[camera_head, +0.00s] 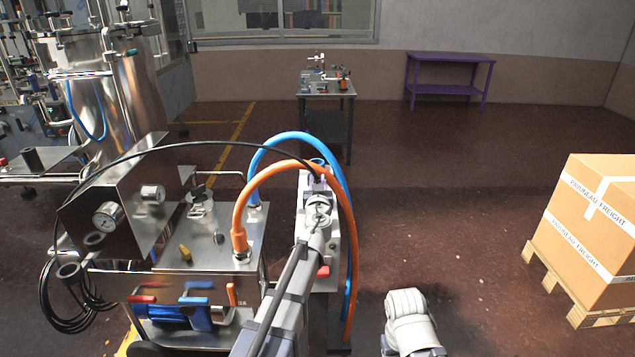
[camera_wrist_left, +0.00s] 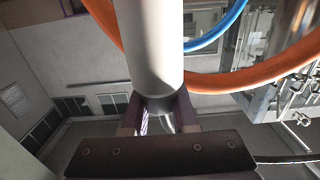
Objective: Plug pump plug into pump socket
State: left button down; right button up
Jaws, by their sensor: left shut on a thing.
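My left arm comes up from the bottom middle in the head view. Its gripper (camera_head: 318,190) is seen from behind, beside the filler machine (camera_head: 212,240), so its fingers are largely hidden. In the left wrist view the gripper (camera_wrist_left: 160,115) is shut on the end of a thick pale grey cylinder (camera_wrist_left: 150,50), which seems to be the pump plug. A thin black cable (camera_head: 150,147) arcs from the machine to the gripper. I cannot make out the pump socket with certainty.
An orange hose (camera_head: 262,178) and a blue hose (camera_head: 277,140) loop close around my left gripper. A pressure gauge (camera_head: 106,215) sits on the machine's slanted panel. A carton (camera_head: 590,225) on a pallet (camera_head: 548,272) stands at right.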

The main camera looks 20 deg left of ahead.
pick_arm(q)
jog(key=shift+s+f+b, duration=0.1)
jog(key=shift+f+b, duration=0.15)
jog(key=shift+b, duration=0.1)
dwell(0.6)
jog(key=c, duration=0.6)
grip_release()
jog(key=s+d+f+g+p, duration=0.2)
jog(key=s+f+g, duration=0.1)
jog(key=s, duration=0.4)
jog(key=s+d+f+g+y+p, duration=0.1)
jog(key=s+d+f+g, duration=0.2)
jog(key=s, duration=0.4)
jog(key=s+d+f+g+p, duration=0.15)
jog(key=s+f+g, duration=0.25)
jog(key=s, duration=0.4)
jog(key=s+d+f+m+g+h+p, duration=0.1)
jog(key=s+d+f+m+g+h, duration=0.1)
jog(key=s+d, duration=0.3)
jog(key=s+d+f+m+g+h+p, duration=0.2)
jog(key=s+d+m+g, duration=0.3)
jog(key=s, duration=0.7)
jog(key=shift+d+f+g+h, duration=0.3)
jog(key=shift+d+h, duration=0.1)
jog(key=shift+d, duration=0.15)
